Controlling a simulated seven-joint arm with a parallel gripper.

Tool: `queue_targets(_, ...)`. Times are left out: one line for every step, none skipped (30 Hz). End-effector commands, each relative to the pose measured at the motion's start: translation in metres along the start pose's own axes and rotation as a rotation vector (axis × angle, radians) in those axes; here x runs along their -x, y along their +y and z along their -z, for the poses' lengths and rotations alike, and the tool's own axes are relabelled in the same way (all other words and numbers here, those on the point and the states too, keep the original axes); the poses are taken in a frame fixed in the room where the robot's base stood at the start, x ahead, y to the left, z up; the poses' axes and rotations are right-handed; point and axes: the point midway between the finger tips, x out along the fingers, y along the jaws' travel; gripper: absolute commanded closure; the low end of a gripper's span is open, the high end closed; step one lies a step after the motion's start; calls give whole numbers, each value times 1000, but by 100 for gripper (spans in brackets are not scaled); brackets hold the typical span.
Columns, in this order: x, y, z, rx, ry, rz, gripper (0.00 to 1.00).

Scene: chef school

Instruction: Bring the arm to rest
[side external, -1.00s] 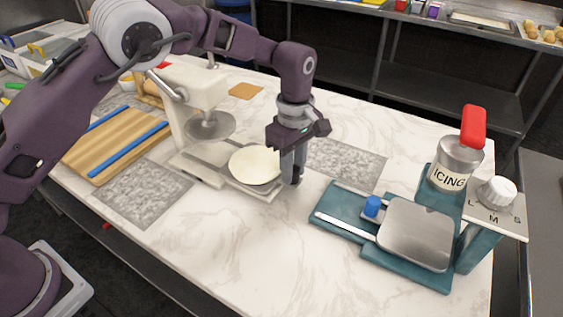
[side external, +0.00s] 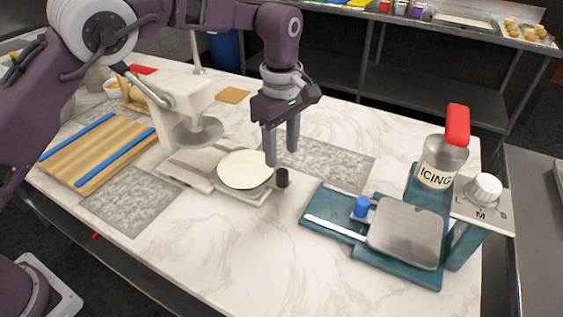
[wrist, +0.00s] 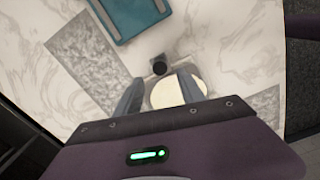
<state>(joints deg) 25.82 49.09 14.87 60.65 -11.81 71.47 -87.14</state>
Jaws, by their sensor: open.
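My gripper (side external: 281,146) is open and empty, pointing down above the marble table (side external: 225,260). Its fingers are near a small black knob (side external: 282,178) at the edge of the press's plate. In the wrist view, the knob (wrist: 159,67) lies just beyond the two spread fingers (wrist: 155,92). A pale round of dough (side external: 245,169) lies flat on the press plate, and it shows partly behind a finger in the wrist view (wrist: 172,95). The gripper appears apart from the knob.
The cream press (side external: 170,115) stands left of my gripper. A teal stand with a metal plate (side external: 405,235) and an icing dispenser (side external: 440,165) are at the right. A wooden board with blue rails (side external: 98,150) is at the left. The front of the table is clear.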

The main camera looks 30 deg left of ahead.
Motion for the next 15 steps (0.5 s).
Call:
queue_targets(4,0,0,0,0,-1,54)
queue_targets(5,0,0,0,0,0,54)
queue_targets(6,0,0,0,0,0,54)
queue_targets(6,0,0,0,0,1,54)
queue_targets(6,0,0,0,0,1,54)
queue_targets(6,0,0,0,0,1,54)
queue_targets(6,0,0,0,0,1,54)
queue_targets(6,0,0,0,0,1,54)
queue_targets(6,0,0,0,0,1,54)
queue_targets(6,0,0,0,0,1,54)
queue_targets(6,0,0,0,0,1,54)
queue_targets(6,0,0,0,0,1,54)
queue_targets(6,0,0,0,0,1,54)
queue_targets(6,0,0,0,0,1,54)
queue_targets(8,-1,1,-3,-1,-2,54)
